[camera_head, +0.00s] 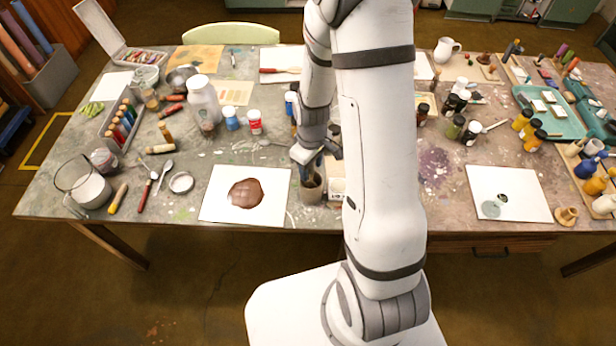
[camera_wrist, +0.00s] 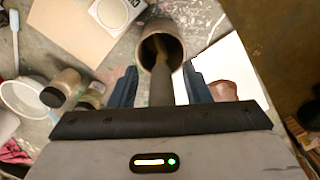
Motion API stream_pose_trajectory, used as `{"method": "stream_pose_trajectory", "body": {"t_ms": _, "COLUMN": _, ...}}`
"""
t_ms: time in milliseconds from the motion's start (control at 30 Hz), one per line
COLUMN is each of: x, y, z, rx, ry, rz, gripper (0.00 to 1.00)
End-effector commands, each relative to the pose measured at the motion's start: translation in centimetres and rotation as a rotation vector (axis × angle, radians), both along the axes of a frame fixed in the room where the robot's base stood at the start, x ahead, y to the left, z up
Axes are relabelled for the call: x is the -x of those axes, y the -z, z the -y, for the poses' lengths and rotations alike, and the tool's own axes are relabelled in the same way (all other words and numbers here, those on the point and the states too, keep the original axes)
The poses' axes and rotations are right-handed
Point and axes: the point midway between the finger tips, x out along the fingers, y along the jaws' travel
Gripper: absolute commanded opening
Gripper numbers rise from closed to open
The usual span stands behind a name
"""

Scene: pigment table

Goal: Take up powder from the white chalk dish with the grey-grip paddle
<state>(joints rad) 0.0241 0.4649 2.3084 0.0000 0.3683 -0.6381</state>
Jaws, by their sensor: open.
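My gripper (camera_wrist: 160,88) is open, with one blue finger on each side of a dark grey handle (camera_wrist: 161,84), which looks like the grey-grip paddle. A gap shows between each finger and the handle. The paddle stands leaning in a grey-brown pot (camera_wrist: 176,30), its lower end hidden inside. In the head view my gripper (camera_head: 309,160) is just above that pot (camera_head: 311,191), partly hidden by my arm. A round white-rimmed dish (camera_wrist: 24,97) with pale contents lies left in the wrist view. I cannot tell whether it is the white chalk dish.
A white sheet with a brown puddle (camera_head: 215,205) lies left of the pot. A box (camera_head: 337,187) stands close on the pot's right. Jars, a white bottle (camera_head: 203,102) and brushes crowd the left side. Another white sheet (camera_head: 525,185) lies at right.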

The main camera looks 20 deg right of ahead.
Motion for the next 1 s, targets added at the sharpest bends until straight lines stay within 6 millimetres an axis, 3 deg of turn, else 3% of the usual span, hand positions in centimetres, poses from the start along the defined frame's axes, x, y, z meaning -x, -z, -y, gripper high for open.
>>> {"method": "stream_pose_trajectory", "body": {"t_ms": 267, "x": 0.02, "y": 0.29, "z": 0.04, "rx": 0.0, "ry": 0.001, "rz": 0.0, "gripper": 0.44}}
{"method": "stream_pose_trajectory", "body": {"t_ms": 800, "x": 0.0, "y": 0.25, "z": 0.09, "rx": 0.0, "ry": 0.002, "rz": 0.0, "gripper": 0.0}}
{"method": "stream_pose_trajectory", "body": {"t_ms": 1000, "x": 0.0, "y": 0.25, "z": 0.1, "rx": 0.0, "ry": 0.003, "rz": 0.0, "gripper": 0.0}}
